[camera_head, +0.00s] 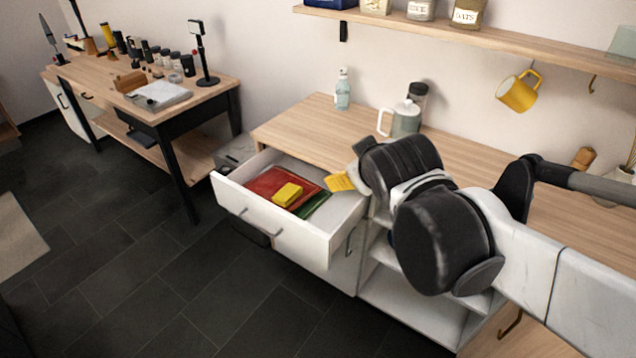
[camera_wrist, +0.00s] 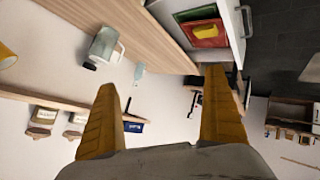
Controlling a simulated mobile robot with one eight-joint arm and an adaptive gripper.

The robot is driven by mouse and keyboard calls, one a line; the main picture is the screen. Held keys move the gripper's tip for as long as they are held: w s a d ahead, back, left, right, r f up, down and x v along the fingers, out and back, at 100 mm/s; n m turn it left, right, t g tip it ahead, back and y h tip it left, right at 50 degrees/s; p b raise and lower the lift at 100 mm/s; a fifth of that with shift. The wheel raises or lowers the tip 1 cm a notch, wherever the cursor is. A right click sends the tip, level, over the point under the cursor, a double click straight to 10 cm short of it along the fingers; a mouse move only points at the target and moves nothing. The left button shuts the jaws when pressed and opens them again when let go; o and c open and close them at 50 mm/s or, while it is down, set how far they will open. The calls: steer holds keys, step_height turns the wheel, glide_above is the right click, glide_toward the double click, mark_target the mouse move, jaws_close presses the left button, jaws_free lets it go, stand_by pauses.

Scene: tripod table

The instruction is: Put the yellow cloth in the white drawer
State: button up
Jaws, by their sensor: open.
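The white drawer (camera_head: 275,228) is pulled open below the wooden counter. A small yellow folded piece (camera_head: 287,194), which looks like the yellow cloth, lies inside on top of a red flat cloth (camera_head: 262,183). A green flat piece (camera_head: 314,205) lies beside the red one. In the wrist view the yellow piece (camera_wrist: 206,32) and the drawer (camera_wrist: 236,32) show at the top right. My gripper (camera_wrist: 162,82) is open, with nothing between its yellow fingers. In the head view my gripper (camera_head: 341,182) is right of the drawer, apart from the yellow piece; my wrist hides part of it.
A yellow mug (camera_head: 518,91) hangs under the wall shelf (camera_head: 490,35). Dark floor in front of the drawer is clear.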

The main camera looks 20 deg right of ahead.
steer(key=s+a+f+m+g+y, duration=0.3)
steer(key=s+a+f, duration=0.3)
steer(key=s, duration=0.5)
steer(key=shift+a+f, duration=0.2)
steer(key=shift+a, duration=0.25)
